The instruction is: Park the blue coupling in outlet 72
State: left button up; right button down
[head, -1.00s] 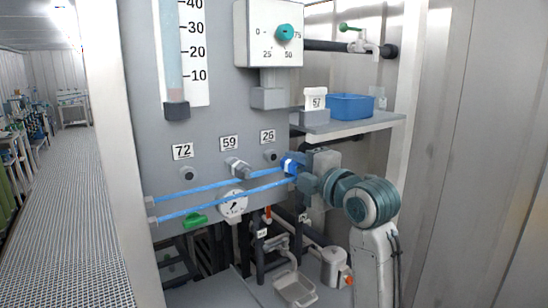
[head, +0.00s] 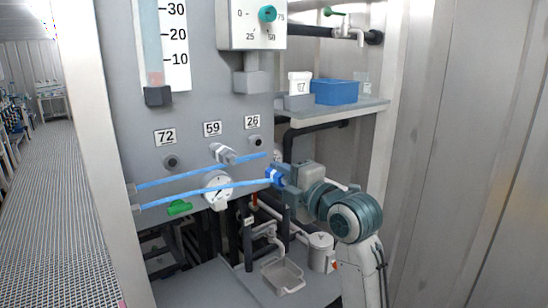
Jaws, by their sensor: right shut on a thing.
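My right gripper (head: 278,176) is shut on the blue coupling (head: 272,175), held off the panel's lower right, below outlet 26 (head: 255,141). A blue hose (head: 205,192) runs from the panel's left edge to the coupling. Outlet 72 (head: 171,162) is a dark round port under its number plate, with nothing plugged in, well to the left of the gripper. Outlet 59 (head: 223,153) carries a grey fitting. My left gripper is not in view.
A second blue line (head: 200,171) crosses the panel just below the outlets. A round gauge (head: 217,190) and a green handle (head: 179,208) sit lower. A shelf (head: 340,112) with a blue bin (head: 335,91) juts out at right. Pipes and a tray (head: 283,277) lie below.

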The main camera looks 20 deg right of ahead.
jog(key=s+f+m+h+b, duration=0.1)
jog(key=s+f, duration=0.4)
jog(key=f, duration=0.8)
jog(key=s+f+m+h+b, duration=0.1)
jog(key=s+f+h+b, duration=0.2)
jog(key=f, duration=1.1)
jog(key=s+f+m+t+h+b, duration=0.1)
jog(key=s+f+b, duration=0.3)
jog(key=s+f, duration=0.5)
notch_tip(320, 180, down, 4)
jog(key=shift+s+d+f+m+h+b, duration=0.15)
jog(key=shift+d+f+m+h+b, duration=0.1)
jog(key=shift+m+h+b, duration=0.25)
